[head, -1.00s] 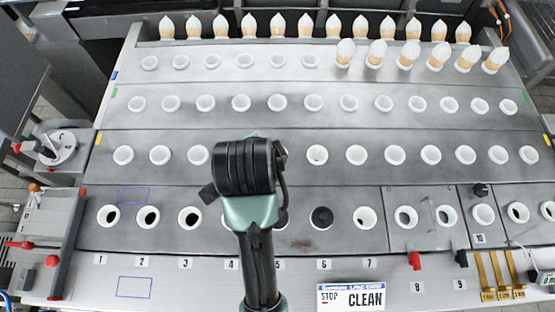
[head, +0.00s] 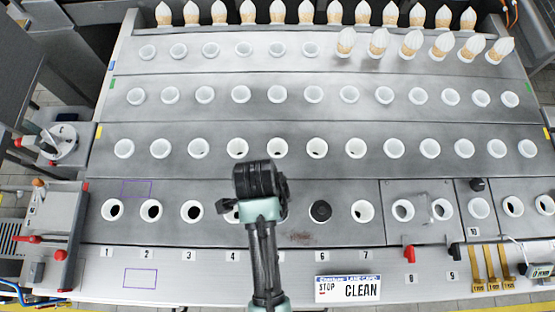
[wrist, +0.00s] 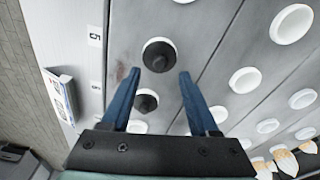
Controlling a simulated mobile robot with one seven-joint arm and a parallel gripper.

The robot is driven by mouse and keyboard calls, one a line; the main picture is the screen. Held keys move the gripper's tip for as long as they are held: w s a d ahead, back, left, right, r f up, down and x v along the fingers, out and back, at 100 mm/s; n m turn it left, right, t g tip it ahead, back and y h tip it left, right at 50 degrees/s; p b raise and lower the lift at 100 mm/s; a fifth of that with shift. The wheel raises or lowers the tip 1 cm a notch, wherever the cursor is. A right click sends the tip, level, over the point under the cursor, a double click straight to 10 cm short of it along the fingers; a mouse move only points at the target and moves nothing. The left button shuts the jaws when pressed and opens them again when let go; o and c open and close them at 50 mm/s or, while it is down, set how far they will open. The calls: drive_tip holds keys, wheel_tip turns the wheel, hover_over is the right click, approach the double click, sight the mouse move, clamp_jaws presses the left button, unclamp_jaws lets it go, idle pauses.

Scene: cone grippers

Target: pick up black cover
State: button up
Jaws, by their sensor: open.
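A black cover (head: 320,211) sits in the white-rimmed hole above label 6 in the front row in the head view; it also shows in the wrist view (wrist: 145,101), between my fingers in the picture. A second dark, knobbed piece (wrist: 158,55) fills the white-rimmed hole by label 5, just beyond my fingertips. My arm hides most of that hole in the head view. My gripper (wrist: 160,74) is open and empty, with two blue fingers spread apart. My wrist (head: 258,180) is over the panel, left of the hole 6 cover; the fingertips are hidden in the head view.
Rows of white-rimmed holes cover the stepped grey panel. White-tipped cones (head: 411,42) stand along the back. A CLEAN sign (head: 348,290) is at the front edge. A small black knob (head: 478,185) is at right, and a red-handled device (head: 45,240) at left.

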drive_tip(key=shift+d+f+p, duration=0.15)
drive_tip(key=shift+f+p, duration=0.3)
drive_tip(key=shift+f, duration=1.7)
clamp_jaws()
